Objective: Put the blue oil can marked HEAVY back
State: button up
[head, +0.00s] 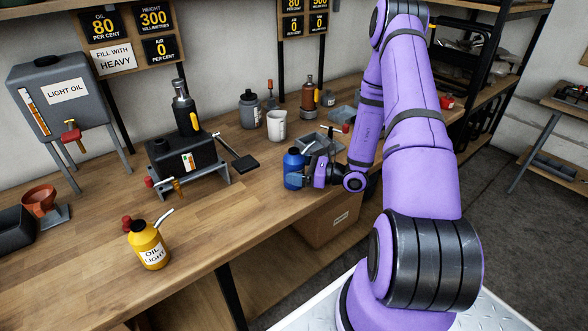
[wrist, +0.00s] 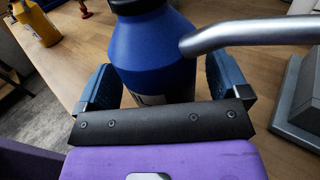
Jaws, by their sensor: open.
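The blue oil can (head: 293,166) stands upright on the workbench near its front edge. In the wrist view the blue can (wrist: 155,50) fills the space between my fingers, with its grey metal spout (wrist: 255,34) reaching right. Only a sliver of its white label shows and its word cannot be read. My gripper (head: 303,178) is open, with one finger on each side of the can's body; it also shows in the wrist view (wrist: 168,86). I cannot tell whether either finger touches the can.
A yellow can marked OIL LIGHT (head: 149,247) stands at the front left. A black jack-like unit (head: 180,160) on a grey stand is left of the blue can. A white mug (head: 277,125), grey bottle (head: 249,112) and grey tray (head: 322,141) stand behind. A LIGHT OIL tank (head: 62,105) is far left.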

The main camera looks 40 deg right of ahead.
jog(key=v, duration=1)
jog(key=shift+s+d, duration=0.25)
jog(key=shift+r, duration=0.3)
jog(key=s+a+r+n+g, duration=0.3)
jog(key=a+r+n+g, duration=1.15)
jog(key=r, duration=0.55)
jog(key=s+a+r+n+t+h, duration=0.3)
jog(key=s+r+n+h, duration=0.2)
jog(key=s+r+n, duration=0.1)
jog(key=s+a+r+n+t+h, duration=0.3)
jog(key=s+r+n+h, duration=0.3)
jog(key=r, duration=0.4)
jog(key=s+n, duration=0.1)
jog(key=s, duration=0.1)
jog(key=shift+s+r+h, duration=0.25)
jog(key=shift+s+h, duration=0.05)
